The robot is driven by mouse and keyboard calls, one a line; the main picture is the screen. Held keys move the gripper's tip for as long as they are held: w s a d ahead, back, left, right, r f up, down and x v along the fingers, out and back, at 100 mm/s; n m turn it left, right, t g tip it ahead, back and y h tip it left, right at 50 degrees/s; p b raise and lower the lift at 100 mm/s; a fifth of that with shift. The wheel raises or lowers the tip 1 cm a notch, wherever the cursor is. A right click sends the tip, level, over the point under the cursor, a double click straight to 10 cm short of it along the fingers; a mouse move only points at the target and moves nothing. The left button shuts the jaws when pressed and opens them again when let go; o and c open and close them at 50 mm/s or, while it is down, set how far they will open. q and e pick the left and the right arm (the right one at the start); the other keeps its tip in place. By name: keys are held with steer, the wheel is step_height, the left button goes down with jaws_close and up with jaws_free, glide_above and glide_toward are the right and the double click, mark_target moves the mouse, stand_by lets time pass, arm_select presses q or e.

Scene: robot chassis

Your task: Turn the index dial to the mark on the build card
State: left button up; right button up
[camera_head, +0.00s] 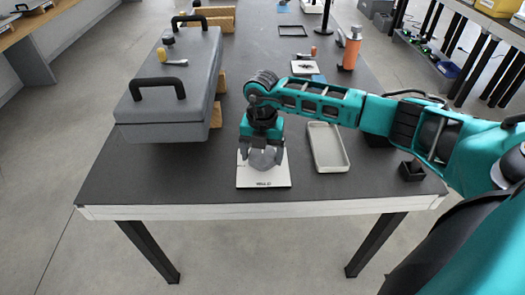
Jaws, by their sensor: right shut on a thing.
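My right gripper (263,160) points down over a white square plate (264,183) near the table's front edge. It is shut on the index dial at the middle of this plate; the fingers and wrist hide most of the dial, so its setting cannot be read. Small dark print shows along the plate's front edge, too small to read surely. A small white card with a dark figure (304,68) lies farther back, partly behind my right arm; it may be the build card, but I cannot tell. My left gripper is not in view.
A grey case (170,90) with black handles rests on wooden blocks at the left. A pale empty tray (327,147) lies right of the plate, with a small black box (411,170) farther right. An orange bottle (351,50) stands behind my arm. The front left table is clear.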

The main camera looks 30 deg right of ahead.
mark_target(262, 157)
stand_by(0.4)
steer(key=o, duration=0.9)
step_height(262, 157, up, 13)
stand_by(0.4)
